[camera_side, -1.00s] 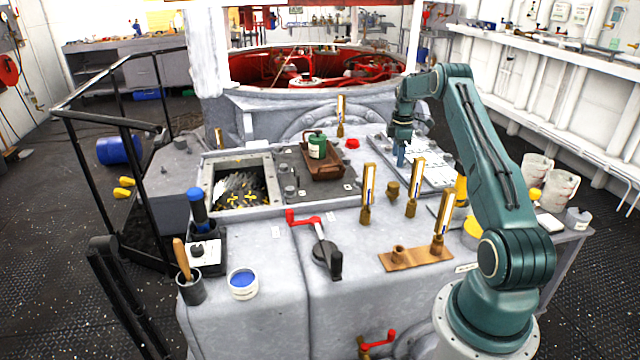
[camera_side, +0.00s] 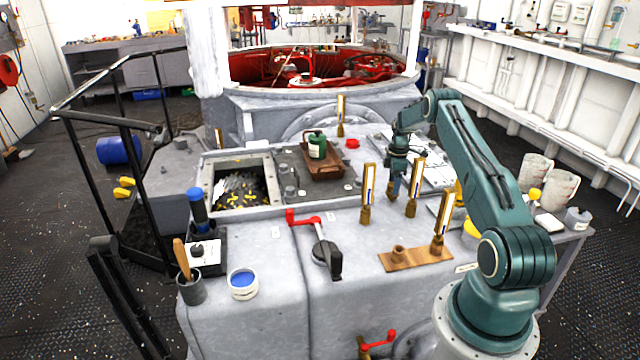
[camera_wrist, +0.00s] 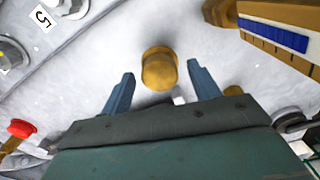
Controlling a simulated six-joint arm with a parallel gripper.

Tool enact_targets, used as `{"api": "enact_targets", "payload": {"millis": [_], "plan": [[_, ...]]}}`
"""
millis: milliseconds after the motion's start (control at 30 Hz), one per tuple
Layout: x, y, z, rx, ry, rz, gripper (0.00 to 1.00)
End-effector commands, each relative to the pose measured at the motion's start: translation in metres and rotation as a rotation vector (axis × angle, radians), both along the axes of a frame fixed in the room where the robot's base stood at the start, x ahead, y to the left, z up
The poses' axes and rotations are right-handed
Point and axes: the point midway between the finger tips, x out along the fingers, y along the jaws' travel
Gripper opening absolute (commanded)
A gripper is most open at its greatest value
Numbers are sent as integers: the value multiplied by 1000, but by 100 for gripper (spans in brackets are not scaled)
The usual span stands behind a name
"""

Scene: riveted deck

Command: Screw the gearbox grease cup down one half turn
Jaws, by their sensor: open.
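The grease cup (camera_wrist: 159,72) is a small brass, round-topped fitting on the pale grey gearbox top. In the wrist view it stands between the tips of my two blue fingers, with a gap on each side. My gripper (camera_wrist: 160,80) is open and empty. In the side view my gripper (camera_side: 394,184) points down over the cup, between two brass-framed gauge glasses. There the fingers and wrist hide most of the cup, and I cannot tell how far down the fingers reach beside it.
Upright brass gauge glasses stand close by, one left (camera_side: 368,195) and one right (camera_side: 413,188). A red-handled crank (camera_side: 322,245) is to the left. A brown tray (camera_side: 323,165) holds a green can (camera_side: 316,147).

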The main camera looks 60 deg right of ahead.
Motion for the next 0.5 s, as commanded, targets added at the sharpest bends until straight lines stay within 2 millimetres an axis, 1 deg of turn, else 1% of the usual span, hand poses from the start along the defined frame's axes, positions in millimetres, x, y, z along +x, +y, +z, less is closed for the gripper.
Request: {"api": "enact_targets", "payload": {"millis": [167, 267, 300, 367, 400, 500], "plan": [[0, 0, 0, 0, 0, 0, 61], [0, 0, 0, 0, 0, 0, 43], [0, 0, 0, 0, 0, 0, 36], [0, 0, 0, 0, 0, 0, 24], [0, 0, 0, 0, 0, 0, 16], [0, 0, 0, 0, 0, -1, 16]]}}
